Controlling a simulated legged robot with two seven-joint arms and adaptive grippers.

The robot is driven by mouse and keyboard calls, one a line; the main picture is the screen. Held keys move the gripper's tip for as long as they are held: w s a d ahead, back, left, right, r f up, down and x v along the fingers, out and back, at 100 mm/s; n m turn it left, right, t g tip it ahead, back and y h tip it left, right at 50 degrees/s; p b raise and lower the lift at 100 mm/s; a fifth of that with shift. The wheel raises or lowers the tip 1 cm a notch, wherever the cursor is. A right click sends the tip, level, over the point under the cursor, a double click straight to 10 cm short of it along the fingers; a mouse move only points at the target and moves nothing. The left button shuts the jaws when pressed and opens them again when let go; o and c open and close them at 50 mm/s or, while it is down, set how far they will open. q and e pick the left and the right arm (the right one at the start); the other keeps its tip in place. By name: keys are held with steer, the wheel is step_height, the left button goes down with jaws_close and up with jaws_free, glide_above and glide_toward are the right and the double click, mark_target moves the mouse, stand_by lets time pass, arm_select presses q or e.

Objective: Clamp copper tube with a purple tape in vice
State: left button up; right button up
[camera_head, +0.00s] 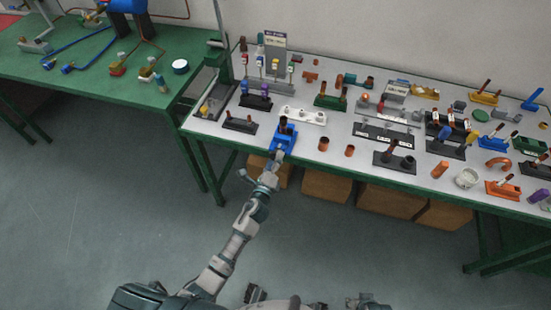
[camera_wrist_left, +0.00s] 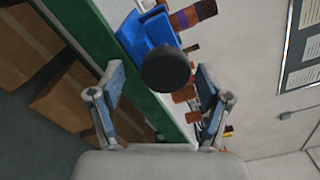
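The blue vice (camera_head: 280,142) stands at the front edge of the grey-topped table. It also shows in the left wrist view (camera_wrist_left: 148,38). A brown copper tube (camera_wrist_left: 194,15) with a dark purple-blue band stands at the vice; whether the jaws press on it I cannot tell. A round black knob (camera_wrist_left: 166,70) on the vice's near end faces my left wrist camera. My left gripper (camera_wrist_left: 161,72) is open, with one finger on each side of the knob and gaps visible. In the head view my left gripper (camera_head: 267,172) is just in front of the vice. My right gripper is out of view.
Copper pieces (camera_head: 324,144) stand right of the vice, and a white fixture (camera_head: 303,115) lies behind it. A black stand (camera_head: 240,123) is to its left. Cardboard boxes (camera_head: 326,186) sit under the table. A green table (camera_head: 60,75) is at the left.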

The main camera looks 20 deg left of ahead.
arm_select(q)
steer(key=shift+r, duration=0.2)
steer(key=n, duration=0.5)
steer(key=shift+n, duration=0.3)
steer(key=c, duration=1.2)
